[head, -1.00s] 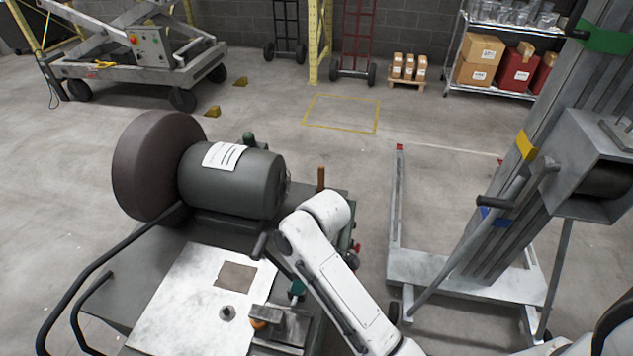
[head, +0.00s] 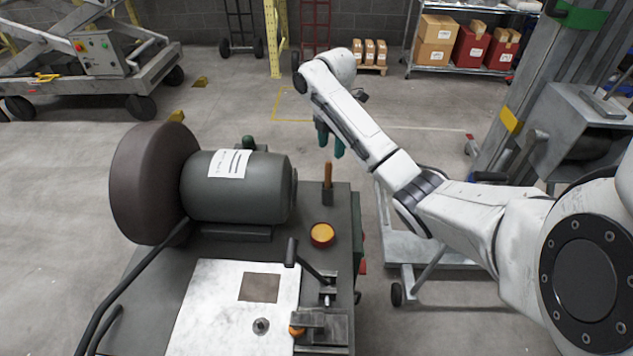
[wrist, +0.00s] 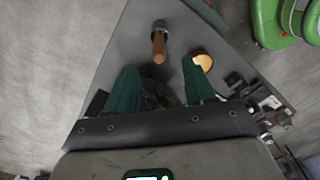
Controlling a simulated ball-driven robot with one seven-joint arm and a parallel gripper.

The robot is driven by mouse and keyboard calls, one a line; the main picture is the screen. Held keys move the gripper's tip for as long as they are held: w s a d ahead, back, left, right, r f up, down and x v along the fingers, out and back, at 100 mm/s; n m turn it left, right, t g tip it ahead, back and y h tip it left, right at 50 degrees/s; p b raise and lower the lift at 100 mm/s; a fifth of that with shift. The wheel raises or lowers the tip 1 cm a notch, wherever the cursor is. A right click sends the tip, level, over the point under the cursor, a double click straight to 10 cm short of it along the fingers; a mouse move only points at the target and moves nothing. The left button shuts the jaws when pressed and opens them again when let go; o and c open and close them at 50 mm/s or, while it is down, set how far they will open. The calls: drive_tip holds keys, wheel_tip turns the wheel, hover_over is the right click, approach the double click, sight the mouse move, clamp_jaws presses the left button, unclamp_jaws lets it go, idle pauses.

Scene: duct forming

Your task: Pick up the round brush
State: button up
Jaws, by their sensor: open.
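What looks like the round brush (head: 328,176) stands upright by its brown wooden handle near the far right corner of the grey machine top; its lower end is dark and I cannot make out bristles. In the wrist view the handle (wrist: 159,47) points toward the camera, just beyond the fingertips. My gripper (head: 330,148) has green fingers and hangs just above the handle in the head view. In the wrist view my gripper (wrist: 161,78) is open and empty, its fingers spread wide, with the handle lying between their lines but apart from them.
An orange-topped round tin (head: 322,234) sits close in front of the handle. A grey motor (head: 240,188) with a large dark wheel (head: 150,182) stands to the left. A white sheet (head: 215,310) and a clamp (head: 318,325) lie nearer. Open floor lies behind.

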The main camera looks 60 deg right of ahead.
sight(328, 172)
wheel_tip(328, 172, down, 3)
drive_tip(key=shift+w+a+f+b, duration=0.1)
drive_tip(key=shift+f+b, duration=0.1)
drive_tip(key=shift+b, duration=1.05)
drive_tip(key=shift+w+a+f+p, duration=0.1)
drive_tip(key=shift+f+p, duration=0.75)
drive_tip(key=shift+f, duration=2.8)
clamp_jaws()
